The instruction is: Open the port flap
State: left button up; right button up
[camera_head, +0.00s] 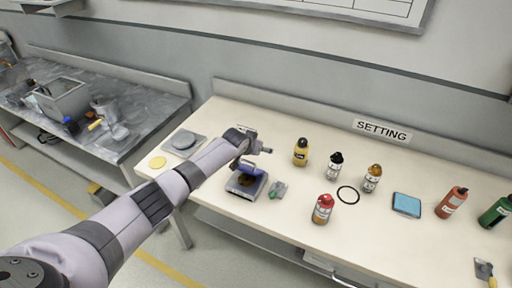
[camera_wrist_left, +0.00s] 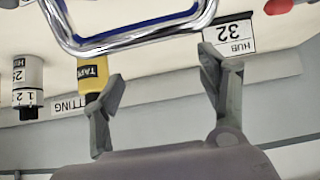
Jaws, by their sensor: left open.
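A small dark box-like unit (camera_head: 246,186) sits on the cream table below my left gripper, with a brown round spot on its top. A blue piece (camera_head: 249,169) stands over its back part; it may be the port flap. In the left wrist view a shiny metal frame with a blue inside (camera_wrist_left: 132,42) spans the top of the picture, and most of it is cut off. My left gripper (camera_head: 264,150) is at the blue piece in the head view. In the wrist view its fingers (camera_wrist_left: 162,70) are spread, with nothing between them. Contact with the frame cannot be told.
A yellow TAPE bottle (camera_head: 301,153) stands right of the gripper. Several other bottles, a black ring (camera_head: 348,195) and a blue-topped pad (camera_head: 407,204) are further right. A green-and-grey item (camera_head: 278,189) lies beside the unit. A HUB 32 label (camera_wrist_left: 235,34) is behind the fingers.

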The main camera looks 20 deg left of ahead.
pick_arm(q)
jog(key=v, duration=1.2)
jog(key=shift+d, duration=0.15)
jog(key=shift+f, duration=0.1)
